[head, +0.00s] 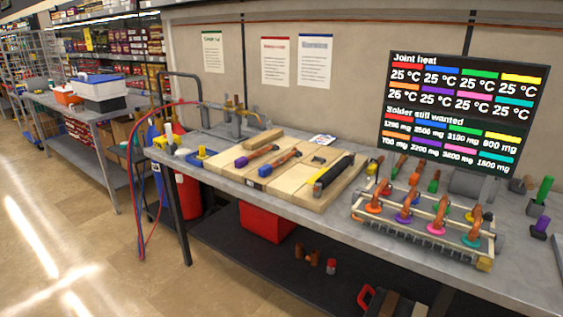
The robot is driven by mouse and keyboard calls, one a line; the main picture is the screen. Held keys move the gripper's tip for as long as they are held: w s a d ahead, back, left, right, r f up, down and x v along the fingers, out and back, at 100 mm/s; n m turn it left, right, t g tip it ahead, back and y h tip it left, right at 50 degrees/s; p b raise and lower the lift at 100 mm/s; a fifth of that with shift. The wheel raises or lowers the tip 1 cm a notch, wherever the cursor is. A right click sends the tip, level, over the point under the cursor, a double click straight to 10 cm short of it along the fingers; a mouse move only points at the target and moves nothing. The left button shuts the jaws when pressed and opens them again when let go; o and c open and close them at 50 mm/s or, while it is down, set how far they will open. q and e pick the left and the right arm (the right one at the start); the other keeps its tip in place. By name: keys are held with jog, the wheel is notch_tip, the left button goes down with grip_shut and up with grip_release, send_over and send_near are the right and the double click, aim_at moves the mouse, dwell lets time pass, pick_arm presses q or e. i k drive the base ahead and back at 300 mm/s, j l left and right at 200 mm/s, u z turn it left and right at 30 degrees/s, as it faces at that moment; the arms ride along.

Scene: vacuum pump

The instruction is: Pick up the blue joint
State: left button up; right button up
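A rack (420,222) on the right of the workbench holds several copper joints with coloured collars. In its front row are an orange joint (374,206), a purple joint (404,214), a pink joint (436,228) and a teal joint (471,239). I cannot clearly make out a blue joint among them; the back row is partly hidden behind the front one. Neither of my grippers is in view.
A wooden board (275,172) with hand tools lies left of the rack. A blue block (195,159) sits at the bench's left end. A dark display (461,112) stands behind the rack. The floor at left is clear.

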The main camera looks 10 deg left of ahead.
aim_at(266, 169)
jog(key=z, duration=0.4)
jog(key=i+j+z, duration=0.15)
jog(key=j+z, duration=0.75)
jog(key=j, duration=0.15)
jog(key=i, duration=0.05)
